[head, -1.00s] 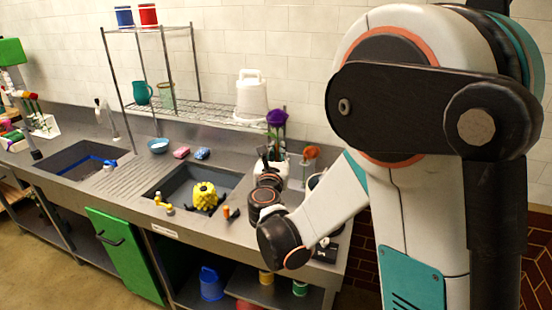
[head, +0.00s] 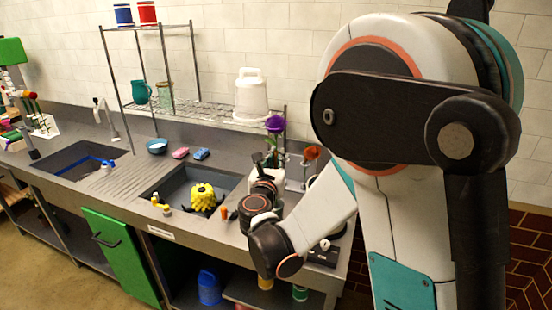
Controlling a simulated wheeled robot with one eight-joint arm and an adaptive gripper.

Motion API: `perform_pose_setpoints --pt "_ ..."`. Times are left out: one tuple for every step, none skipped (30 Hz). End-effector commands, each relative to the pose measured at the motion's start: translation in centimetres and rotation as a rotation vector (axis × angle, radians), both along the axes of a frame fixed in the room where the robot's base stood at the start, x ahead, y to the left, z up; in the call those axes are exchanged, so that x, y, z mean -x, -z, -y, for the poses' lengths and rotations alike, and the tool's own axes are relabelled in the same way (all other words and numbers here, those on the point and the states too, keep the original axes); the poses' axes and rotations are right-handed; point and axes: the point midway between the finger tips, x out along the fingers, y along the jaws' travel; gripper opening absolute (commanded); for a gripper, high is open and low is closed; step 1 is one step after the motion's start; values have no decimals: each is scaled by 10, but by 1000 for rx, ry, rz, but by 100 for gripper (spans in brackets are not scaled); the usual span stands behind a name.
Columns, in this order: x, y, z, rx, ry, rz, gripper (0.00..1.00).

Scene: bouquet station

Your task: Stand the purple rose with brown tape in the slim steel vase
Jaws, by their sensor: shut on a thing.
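The purple rose (head: 275,124) stands upright above the counter, right of the sink, with its green stem running down behind my wrist. My gripper (head: 266,167) is at the stem, mostly hidden by my wrist; it is shut on the rose. The brown tape cannot be made out. A slim grey upright shape (head: 304,175) is just right of the rose, below an orange-red flower (head: 311,153); I cannot tell whether it is the slim steel vase.
A sink with a yellow object (head: 203,197) lies left of my wrist. A wire shelf (head: 205,110) with a white lidded container (head: 251,94) stands behind. A white container (head: 255,175) is partly hidden behind my gripper. A small black device (head: 324,254) sits near the counter's front.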

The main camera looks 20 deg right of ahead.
Motion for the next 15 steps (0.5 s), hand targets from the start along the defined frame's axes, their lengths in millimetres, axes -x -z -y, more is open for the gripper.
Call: perform_pose_setpoints --pt "0 7 0 0 0 0 0" --pt "0 9 0 0 0 0 0" --pt "0 12 0 0 0 0 0" --pt "0 14 0 0 0 0 0" --pt "0 16 0 0 0 0 0" --pt "0 19 0 0 0 0 0" --pt "0 21 0 0 0 0 0" --pt "0 23 0 0 0 0 0" --pt "0 26 0 0 0 0 0" --pt "0 28 0 0 0 0 0" --pt "0 31 0 0 0 0 0" --pt "0 34 0 0 0 0 0" --pt "0 36 0 0 0 0 0" --pt "0 38 0 0 0 0 0" --pt "0 41 0 0 0 0 0"
